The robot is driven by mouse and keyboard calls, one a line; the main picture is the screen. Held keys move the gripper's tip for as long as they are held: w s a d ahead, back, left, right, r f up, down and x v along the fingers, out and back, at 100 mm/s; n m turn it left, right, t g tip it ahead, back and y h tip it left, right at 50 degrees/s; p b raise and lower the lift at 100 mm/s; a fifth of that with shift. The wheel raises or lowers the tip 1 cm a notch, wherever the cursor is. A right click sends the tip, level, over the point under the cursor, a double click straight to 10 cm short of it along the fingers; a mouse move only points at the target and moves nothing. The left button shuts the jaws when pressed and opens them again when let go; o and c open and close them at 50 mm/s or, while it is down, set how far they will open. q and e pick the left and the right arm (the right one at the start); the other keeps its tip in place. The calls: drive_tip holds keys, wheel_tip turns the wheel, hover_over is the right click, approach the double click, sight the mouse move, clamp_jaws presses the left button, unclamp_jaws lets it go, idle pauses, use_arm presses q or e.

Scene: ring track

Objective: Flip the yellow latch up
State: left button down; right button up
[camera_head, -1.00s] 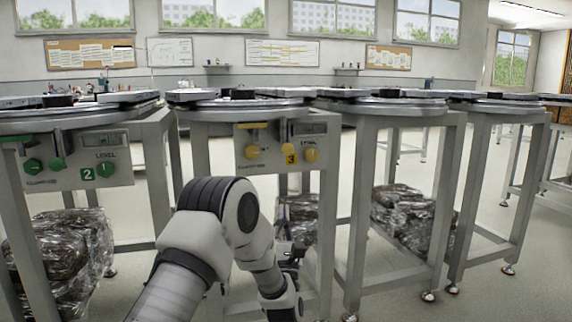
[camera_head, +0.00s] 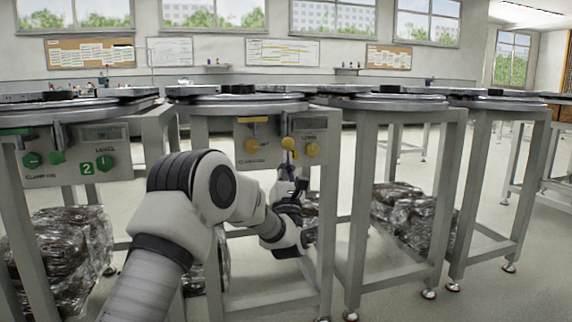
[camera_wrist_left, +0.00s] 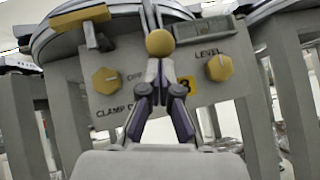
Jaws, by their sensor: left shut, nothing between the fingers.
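The yellow latch appears to be the grey lever hanging in front of the station 3 panel, with a yellow ball (camera_head: 288,143) at its lower end. The ball (camera_wrist_left: 160,43) also shows in the left wrist view. My left gripper (camera_head: 288,165) is shut and empty, pointing up just under the ball; its fingertips (camera_wrist_left: 158,66) reach the ball's lower edge in the wrist view. I cannot tell whether they touch it. The lever points down. A yellow bar handle (camera_wrist_left: 80,17) sits at the panel's upper left. My right gripper is not in view.
The panel carries two yellow knobs, the clamp knob (camera_wrist_left: 106,80) and the level knob (camera_wrist_left: 219,67). A green-marked panel (camera_head: 75,155) is at the left. Table legs (camera_head: 330,215) and wrapped bundles (camera_head: 68,245) stand below. The floor at right is clear.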

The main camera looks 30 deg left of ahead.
use_arm(q)
wheel_tip(320, 180, up, 7)
drive_tip(key=p, duration=0.2)
drive_tip(key=shift+r+p, duration=0.2)
drive_tip(key=shift+p, duration=0.1)
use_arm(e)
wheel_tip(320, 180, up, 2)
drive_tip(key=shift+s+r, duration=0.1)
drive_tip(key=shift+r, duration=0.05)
use_arm(q)
drive_tip(key=b, duration=0.4)
approach(286, 132)
wheel_tip(286, 132, up, 2)
drive_tip(key=w+a, duration=0.1)
drive_tip(key=a, duration=0.1)
drive_tip(key=p+v, duration=0.3)
drive_tip(key=v, duration=0.5)
drive_tip(key=shift+s+d, duration=0.2)
drive_tip(key=shift+s, duration=0.2)
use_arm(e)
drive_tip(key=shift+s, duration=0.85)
use_arm(q)
drive_tip(key=shift+f, duration=0.15)
